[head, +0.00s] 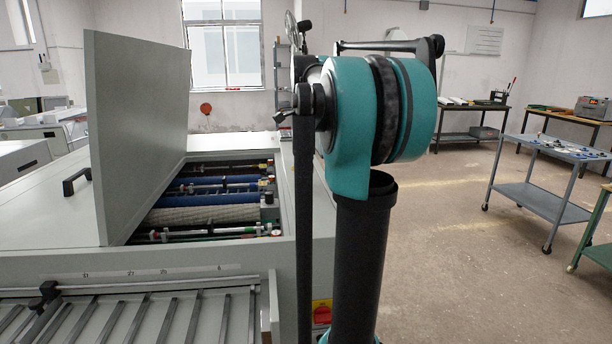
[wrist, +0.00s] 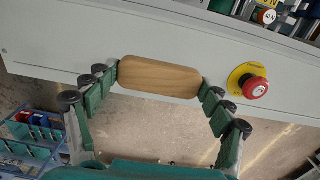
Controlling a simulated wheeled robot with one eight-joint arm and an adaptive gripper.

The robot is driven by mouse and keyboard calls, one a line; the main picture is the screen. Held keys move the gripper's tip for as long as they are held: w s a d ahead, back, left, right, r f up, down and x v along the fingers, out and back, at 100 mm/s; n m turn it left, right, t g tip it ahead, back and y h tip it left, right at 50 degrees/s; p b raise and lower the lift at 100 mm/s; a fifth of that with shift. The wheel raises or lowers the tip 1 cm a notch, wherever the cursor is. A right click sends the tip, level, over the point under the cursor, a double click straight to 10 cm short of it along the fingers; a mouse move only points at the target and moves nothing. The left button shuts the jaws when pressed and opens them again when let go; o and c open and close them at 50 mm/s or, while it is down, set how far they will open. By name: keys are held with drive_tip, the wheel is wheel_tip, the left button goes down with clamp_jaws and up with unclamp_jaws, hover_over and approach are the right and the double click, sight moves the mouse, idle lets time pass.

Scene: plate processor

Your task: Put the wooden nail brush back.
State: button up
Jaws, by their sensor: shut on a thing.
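The wooden nail brush (wrist: 160,77) shows in the wrist view as a smooth, rounded, light-brown wooden block. My gripper (wrist: 160,80) is shut on it, one green finger pressing each short end. The brush is held in front of the grey side panel of the machine; the gap between them cannot be judged. Its bristles are not visible. In the head view my teal and black arm stands in the middle, and the gripper and brush do not show there.
The grey plate processor (head: 215,256) has its lid (head: 135,140) raised over exposed rollers (head: 205,200). A red emergency button (wrist: 255,87) sits right of the brush. A grey trolley (head: 545,148) stands right; the floor between is clear.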

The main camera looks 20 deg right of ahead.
drive_tip(key=shift+f, duration=2.05)
drive_tip(key=shift+f, duration=0.1)
drive_tip(key=o, duration=1.2)
drive_tip(key=shift+c, duration=0.2)
wheel_tip(320, 180, up, 12)
drive_tip(key=shift+r, duration=0.15)
